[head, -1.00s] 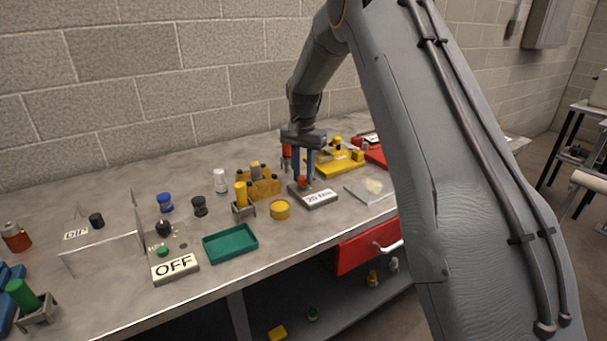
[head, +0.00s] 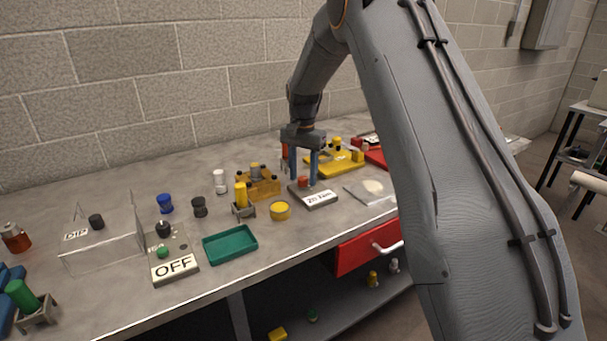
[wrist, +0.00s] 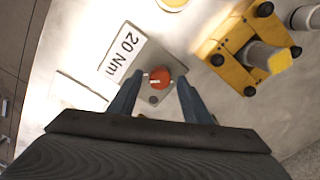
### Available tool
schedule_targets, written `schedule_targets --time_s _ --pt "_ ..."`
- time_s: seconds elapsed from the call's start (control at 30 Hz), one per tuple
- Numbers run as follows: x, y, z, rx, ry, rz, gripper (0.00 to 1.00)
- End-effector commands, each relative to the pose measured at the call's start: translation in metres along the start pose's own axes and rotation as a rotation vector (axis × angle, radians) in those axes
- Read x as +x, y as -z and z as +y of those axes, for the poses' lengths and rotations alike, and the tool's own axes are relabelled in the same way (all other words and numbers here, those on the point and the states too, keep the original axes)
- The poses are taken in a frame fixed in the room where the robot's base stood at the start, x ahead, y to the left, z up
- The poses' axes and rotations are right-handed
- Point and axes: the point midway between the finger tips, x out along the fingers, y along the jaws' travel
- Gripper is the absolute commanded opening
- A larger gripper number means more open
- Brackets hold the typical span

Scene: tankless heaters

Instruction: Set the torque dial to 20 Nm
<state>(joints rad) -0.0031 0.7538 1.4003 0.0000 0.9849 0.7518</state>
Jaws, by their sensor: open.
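The torque dial (head: 303,181) is a small red-orange knob on a grey plate (head: 327,203) that carries a white "20 Nm" label (head: 316,197). The wrist view shows the dial (wrist: 160,77) from above, with a pale mark on its left side. The label (wrist: 122,50) lies to its upper left, and a small dark round spot (wrist: 153,100) sits just below the dial. My gripper (wrist: 160,80) is open. Its two blue fingers stand on either side of the dial, with visible gaps. In the head view my gripper (head: 303,176) is low over the plate.
A yellow block with dark knobs (head: 263,188) stands close to the left. A yellow round cap (head: 280,211) lies in front of it. A clear flat square (head: 368,191) lies right of the plate. A green tray (head: 231,244) and an OFF panel (head: 173,267) are farther left.

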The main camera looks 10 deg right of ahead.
Motion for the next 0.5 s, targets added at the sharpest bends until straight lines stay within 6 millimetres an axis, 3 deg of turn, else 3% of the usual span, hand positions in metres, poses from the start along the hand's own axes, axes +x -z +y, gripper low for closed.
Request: schedule_targets --time_s 0.17,0.5 --pt "-0.007 0.000 -0.001 0.000 0.001 0.001 0.44" --pt "-0.058 0.001 -0.001 0.000 0.002 0.002 0.44"
